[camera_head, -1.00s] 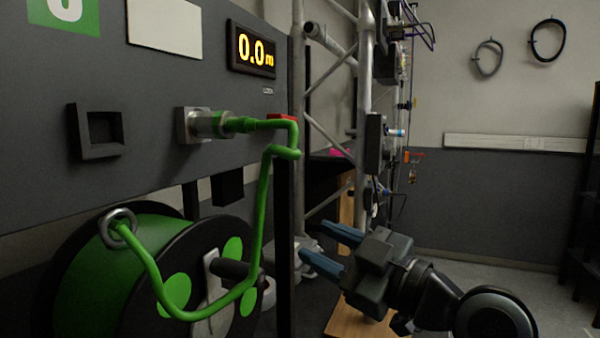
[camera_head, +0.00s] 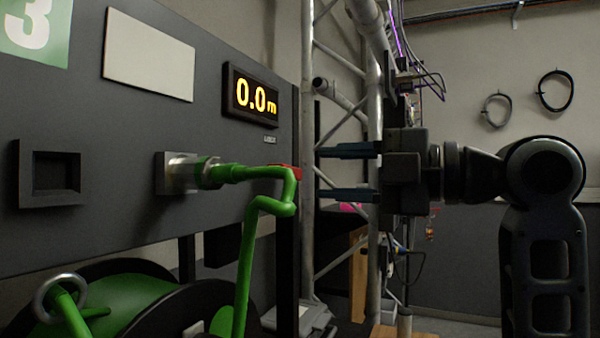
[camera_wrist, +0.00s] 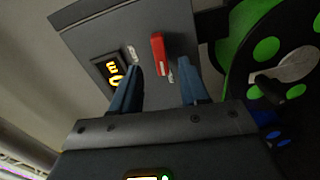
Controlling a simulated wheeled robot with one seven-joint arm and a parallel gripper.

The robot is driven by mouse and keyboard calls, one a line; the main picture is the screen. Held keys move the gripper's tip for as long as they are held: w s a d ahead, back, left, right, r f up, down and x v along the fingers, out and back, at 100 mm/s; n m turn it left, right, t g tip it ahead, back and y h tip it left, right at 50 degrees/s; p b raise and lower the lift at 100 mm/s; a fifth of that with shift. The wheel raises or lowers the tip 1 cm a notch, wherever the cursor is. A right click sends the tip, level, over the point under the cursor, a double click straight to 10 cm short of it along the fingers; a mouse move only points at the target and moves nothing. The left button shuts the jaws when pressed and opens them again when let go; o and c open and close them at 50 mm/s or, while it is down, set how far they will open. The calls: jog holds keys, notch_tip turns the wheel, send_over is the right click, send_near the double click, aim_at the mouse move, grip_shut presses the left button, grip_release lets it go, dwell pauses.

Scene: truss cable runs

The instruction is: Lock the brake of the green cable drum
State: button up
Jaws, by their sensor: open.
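The green cable drum (camera_head: 140,292) is at the lower left in the head view, cut off by the frame edge. The lever also shows in the wrist view (camera_wrist: 158,52), lying ahead of and between my fingertips. My gripper (camera_head: 328,171) is open and empty, its blue fingers pointing left at the lever, apparently short of it.
The grey panel (camera_head: 90,115) carries a display (camera_head: 252,95) reading 0.0 m. The green cable (camera_head: 247,240) hangs in front of the panel from a metal fitting (camera_head: 180,174). A truss (camera_head: 308,240) with thin cables stands behind my gripper.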

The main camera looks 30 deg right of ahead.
aim_at(295, 174)
jog(key=x, duration=0.5)
jog(key=shift+w+a+p, duration=0.2)
jog(key=shift+w+p, duration=0.1)
jog(key=shift+p, duration=0.1)
jog(key=shift+c, duration=0.2)
grip_shut()
